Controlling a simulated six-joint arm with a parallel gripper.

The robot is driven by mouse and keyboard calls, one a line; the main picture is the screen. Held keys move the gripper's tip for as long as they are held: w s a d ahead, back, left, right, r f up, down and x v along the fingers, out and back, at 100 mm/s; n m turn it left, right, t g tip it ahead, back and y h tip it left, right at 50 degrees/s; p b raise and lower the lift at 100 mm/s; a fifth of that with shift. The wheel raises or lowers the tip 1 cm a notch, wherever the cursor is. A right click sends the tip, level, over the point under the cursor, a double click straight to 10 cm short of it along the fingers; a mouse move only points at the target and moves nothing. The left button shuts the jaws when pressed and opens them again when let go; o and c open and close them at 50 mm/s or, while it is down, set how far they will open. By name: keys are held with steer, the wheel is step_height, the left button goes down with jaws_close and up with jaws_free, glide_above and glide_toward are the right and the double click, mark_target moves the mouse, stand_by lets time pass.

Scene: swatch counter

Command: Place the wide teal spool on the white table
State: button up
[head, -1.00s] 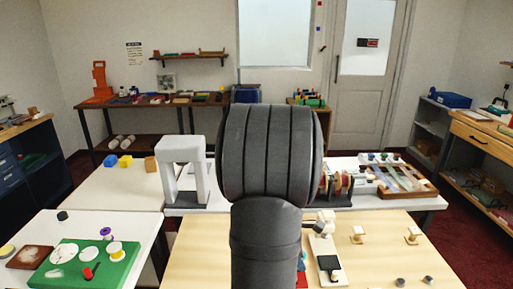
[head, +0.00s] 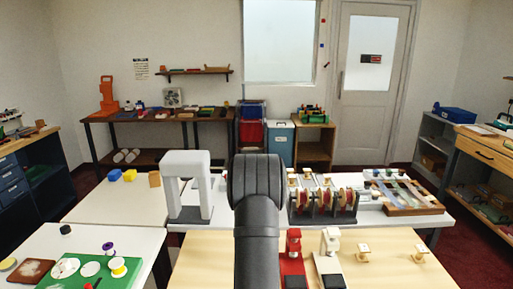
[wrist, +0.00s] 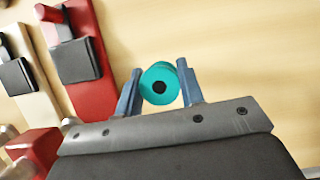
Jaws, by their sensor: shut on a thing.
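The wide teal spool (wrist: 151,91) is in the wrist view, with a dark hole in its end facing the camera. My gripper (wrist: 159,80) is shut on it, one blue finger on each side. A pale wood tabletop lies below. In the head view my own arm hides the gripper and spool. White-topped surfaces show in the head view: a front left table (head: 35,243) and a middle table (head: 176,222) behind the wood one. I cannot tell which is the white table meant.
The wood table (head: 400,272) holds a red device (head: 292,268) and a cream device (head: 329,265), which also show at the wrist view's left. A grey arch (head: 186,160) and a rack of red spools (head: 322,203) stand behind. A green mat (head: 120,276) bears several discs.

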steer(key=shift+w+a+f, duration=0.1)
steer(key=shift+a, duration=0.15)
steer(key=s+d+r+n+t+h, duration=0.2)
steer(key=s+d+r+n+t, duration=0.15)
steer(key=s+d+n, duration=0.5)
steer(key=s+d+r+n+t+h, duration=0.2)
steer(key=s+d+r+n, duration=0.35)
steer(key=n, duration=0.55)
steer(key=w+a+f, duration=0.2)
steer(key=a, duration=0.1)
steer(key=w+a+f, duration=0.5)
steer(key=a, duration=0.1)
steer(key=shift+w+f, duration=0.35)
steer(key=shift+f, duration=2.05)
steer(key=shift+f, duration=0.15)
steer(key=o, duration=1)
steer(key=shift+o, duration=0.2)
